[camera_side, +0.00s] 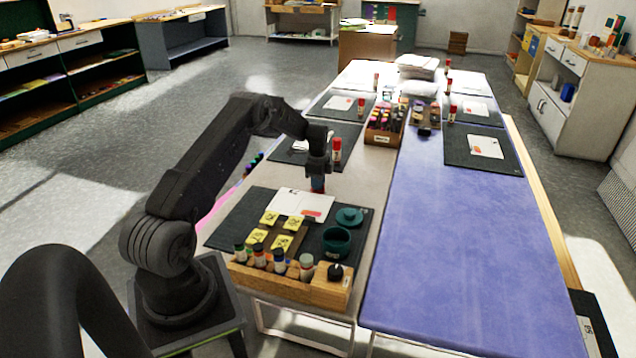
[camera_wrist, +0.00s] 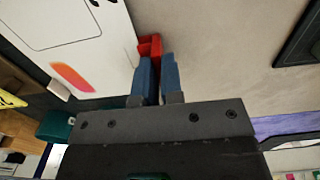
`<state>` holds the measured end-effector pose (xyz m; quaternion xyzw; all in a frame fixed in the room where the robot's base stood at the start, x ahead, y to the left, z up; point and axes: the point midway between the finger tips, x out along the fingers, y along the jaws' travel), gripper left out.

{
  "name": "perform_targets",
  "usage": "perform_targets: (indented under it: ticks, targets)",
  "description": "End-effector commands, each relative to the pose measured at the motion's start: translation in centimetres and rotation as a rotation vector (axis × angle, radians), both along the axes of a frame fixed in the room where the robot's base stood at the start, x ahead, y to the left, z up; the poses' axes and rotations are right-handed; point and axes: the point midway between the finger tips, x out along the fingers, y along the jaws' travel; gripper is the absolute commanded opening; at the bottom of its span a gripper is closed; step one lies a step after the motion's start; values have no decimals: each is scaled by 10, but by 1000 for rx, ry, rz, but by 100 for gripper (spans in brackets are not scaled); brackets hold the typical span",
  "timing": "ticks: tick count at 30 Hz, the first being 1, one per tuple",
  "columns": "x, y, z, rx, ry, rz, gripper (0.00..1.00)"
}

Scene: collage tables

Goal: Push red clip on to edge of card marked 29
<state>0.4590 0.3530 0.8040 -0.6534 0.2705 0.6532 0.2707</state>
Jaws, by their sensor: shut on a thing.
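My gripper (camera_side: 318,184) has blue fingers that point down, near the far right corner of the white card in the side view. In the wrist view my gripper (camera_wrist: 155,72) is shut on the red clip (camera_wrist: 150,47), which sticks out past the fingertips. The white card (camera_side: 301,204) lies on a dark mat and bears an orange-pink mark. It also shows in the wrist view (camera_wrist: 105,55), with its edge close beside the clip. I cannot tell whether clip and card touch. I cannot read a 29 on any card. The clip is mostly hidden in the side view.
Small yellow cards (camera_side: 270,218), a teal pot (camera_side: 336,242) and its lid (camera_side: 349,217) sit nearer on the mat. A wooden rack (camera_side: 325,291) of bottles lines the front edge. A red glue stick (camera_side: 337,150) stands behind my gripper.

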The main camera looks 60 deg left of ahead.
Motion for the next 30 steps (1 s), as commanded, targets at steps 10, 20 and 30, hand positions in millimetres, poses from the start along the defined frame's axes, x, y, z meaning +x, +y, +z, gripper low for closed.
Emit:
perform_targets:
  ticks: [10, 20, 30]
  targets:
    - [-5, -5, 0, 0, 0, 0, 0]
    - [-8, -8, 0, 1, -1, 0, 0]
    - [-8, -8, 0, 0, 0, 0, 0]
